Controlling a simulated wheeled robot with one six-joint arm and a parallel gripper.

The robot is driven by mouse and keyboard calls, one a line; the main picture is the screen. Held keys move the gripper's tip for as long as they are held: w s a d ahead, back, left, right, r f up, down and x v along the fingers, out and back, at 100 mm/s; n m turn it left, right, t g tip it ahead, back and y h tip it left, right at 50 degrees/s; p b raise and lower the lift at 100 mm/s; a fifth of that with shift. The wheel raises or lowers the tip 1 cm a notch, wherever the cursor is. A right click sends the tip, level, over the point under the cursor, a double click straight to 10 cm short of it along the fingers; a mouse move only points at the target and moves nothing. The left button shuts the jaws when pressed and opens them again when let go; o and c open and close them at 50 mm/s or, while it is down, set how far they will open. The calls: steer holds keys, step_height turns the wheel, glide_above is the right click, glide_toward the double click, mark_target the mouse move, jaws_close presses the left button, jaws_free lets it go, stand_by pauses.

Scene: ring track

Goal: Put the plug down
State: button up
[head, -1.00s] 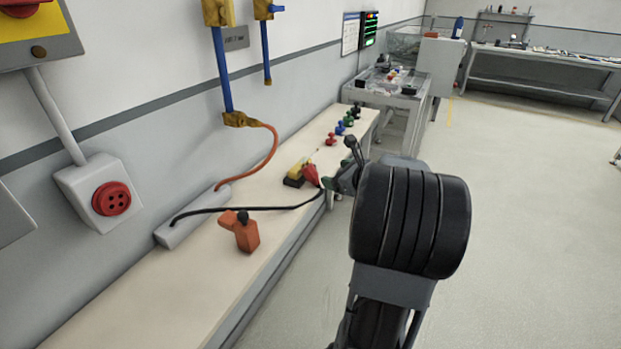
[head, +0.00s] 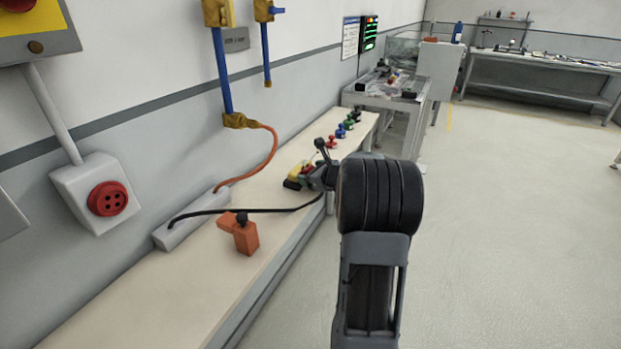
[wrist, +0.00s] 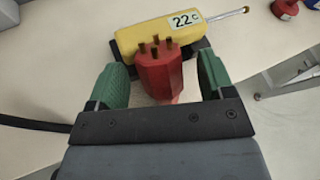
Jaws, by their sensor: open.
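The red plug (wrist: 160,76) lies between the green fingers of my gripper (wrist: 159,64) in the wrist view, its several pins pointing at the yellow thermometer. My gripper is open, with a visible gap between the plug and each finger. In the head view my gripper (head: 318,178) is low at the bench, close to the yellow thermometer (head: 294,180), and mostly hides the plug. The thermometer, reading 22 C with a metal probe, is just beyond the plug in the wrist view (wrist: 155,30). A black cable (head: 270,210) runs from the gripper's area to the power strip.
The grey power strip (head: 183,228) lies along the wall on the bench (head: 150,290). An orange block-like object (head: 243,235) stands nearer me. Several coloured knobbed pieces (head: 341,131) stand farther along. Open floor (head: 480,230) lies to the right.

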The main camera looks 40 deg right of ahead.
steer(key=shift+w, duration=0.2)
steer(key=c, duration=1.1)
